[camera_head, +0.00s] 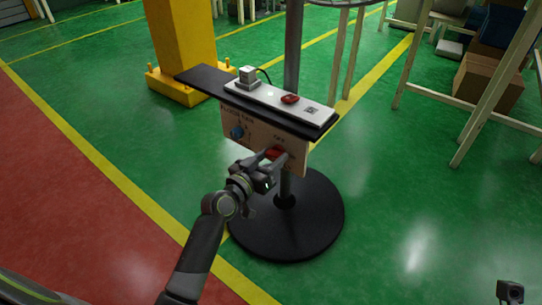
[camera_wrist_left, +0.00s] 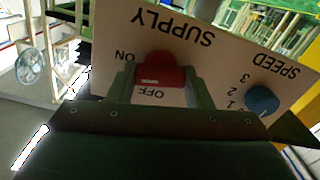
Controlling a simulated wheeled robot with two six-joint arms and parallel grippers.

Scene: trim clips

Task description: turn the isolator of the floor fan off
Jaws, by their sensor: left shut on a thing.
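The red isolator knob (camera_head: 274,153) sits on the beige front panel (camera_head: 250,130) of the floor fan's stand, under the word OFF. In the left wrist view the red knob (camera_wrist_left: 160,70) appears upside down below SUPPLY, with ON to its left and OFF beneath it. My left gripper (camera_head: 268,168) is at the panel, its two fingers (camera_wrist_left: 163,88) on either side of the knob and shut on it. I cannot tell exactly which position the knob points to.
A blue speed knob (camera_head: 237,132) sits left of the isolator on the same panel. A black shelf (camera_head: 205,78) tops the panel, carrying a white strip (camera_head: 268,92) with a plug and a red switch. The round black base (camera_head: 315,225) stands on green floor. A yellow column (camera_head: 182,45) stands behind.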

